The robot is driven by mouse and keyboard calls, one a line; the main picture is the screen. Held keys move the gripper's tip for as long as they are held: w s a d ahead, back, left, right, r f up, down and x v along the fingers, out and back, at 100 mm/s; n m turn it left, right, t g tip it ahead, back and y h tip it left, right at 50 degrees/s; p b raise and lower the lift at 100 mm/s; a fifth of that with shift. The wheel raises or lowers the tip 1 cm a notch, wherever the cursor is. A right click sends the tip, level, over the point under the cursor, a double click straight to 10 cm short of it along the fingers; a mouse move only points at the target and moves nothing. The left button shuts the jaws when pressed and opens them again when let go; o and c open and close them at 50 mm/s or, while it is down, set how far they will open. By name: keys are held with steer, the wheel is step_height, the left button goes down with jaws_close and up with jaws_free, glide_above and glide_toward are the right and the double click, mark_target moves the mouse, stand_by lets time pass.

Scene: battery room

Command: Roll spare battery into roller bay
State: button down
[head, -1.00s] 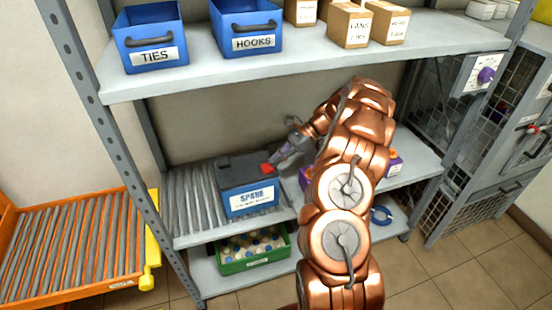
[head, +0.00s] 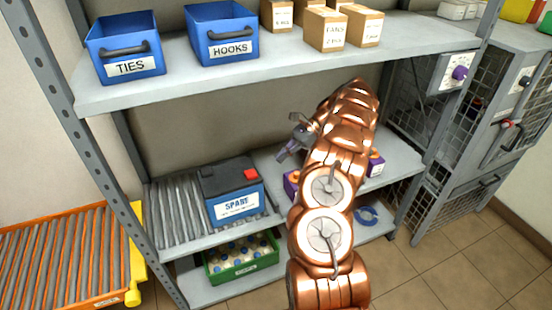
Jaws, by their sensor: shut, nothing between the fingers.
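The spare battery (head: 236,204) is a blue and dark grey block with a red terminal cap and a "SPARE" label. It sits upright on the right part of the roller bay (head: 174,212), a strip of grey rollers on the middle shelf. Bare rollers show to its left. My gripper (head: 281,158) is shut and empty, above the shelf to the right of the battery and apart from it. My arm hides part of the shelf behind it.
An orange roller cart (head: 66,262) with a yellow end stands at the lower left. A green bottle crate (head: 243,268) is on the bottom shelf. Purple bins (head: 376,164) sit right of my arm. Blue bins (head: 124,50) and boxes line the top shelf. A mesh cage (head: 455,160) stands right.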

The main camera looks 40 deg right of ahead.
steer(key=shift+s+d+p, duration=0.15)
steer(key=shift+d+p, duration=0.25)
steer(key=shift+d, duration=0.45)
steer(key=shift+s+d+p, duration=0.15)
steer(key=shift+d+p, duration=0.2)
steer(key=shift+d, duration=0.5)
steer(key=shift+f, duration=0.1)
